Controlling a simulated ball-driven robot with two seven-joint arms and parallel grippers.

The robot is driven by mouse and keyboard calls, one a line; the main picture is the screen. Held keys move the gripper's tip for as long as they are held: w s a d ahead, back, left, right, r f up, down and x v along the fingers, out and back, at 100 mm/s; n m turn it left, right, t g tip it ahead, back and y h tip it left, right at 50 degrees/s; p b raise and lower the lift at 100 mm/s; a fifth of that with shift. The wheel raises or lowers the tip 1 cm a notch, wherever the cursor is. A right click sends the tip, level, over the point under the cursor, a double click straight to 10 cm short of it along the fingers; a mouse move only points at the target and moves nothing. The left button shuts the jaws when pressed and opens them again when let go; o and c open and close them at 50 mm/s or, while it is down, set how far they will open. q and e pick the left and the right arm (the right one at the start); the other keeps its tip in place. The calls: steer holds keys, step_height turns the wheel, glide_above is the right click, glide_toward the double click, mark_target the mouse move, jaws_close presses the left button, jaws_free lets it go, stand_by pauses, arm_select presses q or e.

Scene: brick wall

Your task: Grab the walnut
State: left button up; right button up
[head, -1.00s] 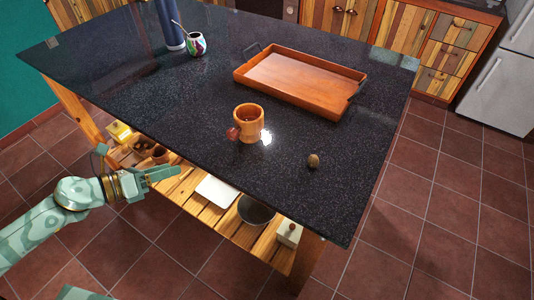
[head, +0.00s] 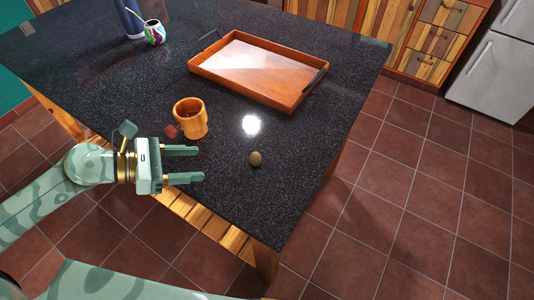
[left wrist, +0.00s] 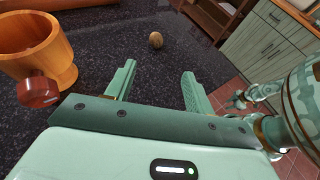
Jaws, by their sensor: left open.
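The walnut (head: 256,158) is small, round and brown. It lies on the dark speckled countertop, near the front right edge. In the left wrist view the walnut (left wrist: 156,40) sits ahead of the fingers, roughly between their lines. My left gripper (head: 202,164) is open and empty, left of the walnut, with its fingers pointing towards it and a gap between. In the left wrist view the open fingers of my left gripper (left wrist: 157,82) show with nothing between them. My right gripper does not show clearly in the head view.
A wooden mug (head: 191,119) with a reddish knob stands just beyond my left gripper; it is close at left in the wrist view (left wrist: 45,50). A wooden tray (head: 205,70) lies farther back. A patterned cup (head: 154,33) with a straw stands far left. Counter around the walnut is clear.

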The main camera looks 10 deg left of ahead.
arm_select(q)
glide_toward(250, 160)
steer(key=shift+w+d, duration=0.1)
steer(key=shift+d, duration=0.55)
steer(key=shift+x, duration=1.25)
steer(key=shift+w+d+f, duration=0.25)
steer(key=shift+d+f, duration=0.1)
steer(key=shift+d, duration=0.05)
steer(key=x, duration=0.4)
steer(key=shift+w+f, duration=0.15)
steer(key=shift+w, duration=0.15)
steer(key=shift+a, duration=0.1)
steer(key=c, duration=1)
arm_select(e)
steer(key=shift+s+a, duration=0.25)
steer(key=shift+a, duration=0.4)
